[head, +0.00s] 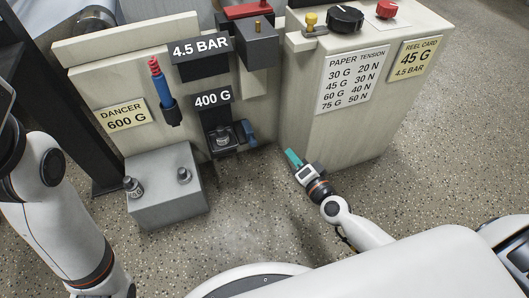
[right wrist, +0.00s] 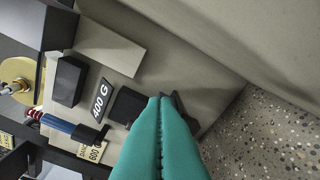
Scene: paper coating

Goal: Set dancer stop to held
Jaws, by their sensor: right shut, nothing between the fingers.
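The dancer station has a yellow card reading DANCER 600 G (head: 124,117) and a blue rod with a red top (head: 163,87) in a black holder. To its right, a black bracket with a 400 G sign (head: 212,99) holds a small metal weight (head: 223,134). A blue lever (head: 250,133) sits on the bracket's right side; I cannot tell whether it is the dancer stop or how it is set. My right gripper (head: 292,157), with teal fingers, is shut and empty, right of the lever and apart from it. Its fingers fill the lower right wrist view (right wrist: 160,100). My left gripper is out of view.
A grey block (head: 165,205) with two metal weights stands on the floor at left. The cabinet (head: 300,130) at right carries a paper tension chart (head: 352,80), a black knob (head: 345,19) and a red button (head: 387,9). The speckled floor (head: 440,150) at right is clear.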

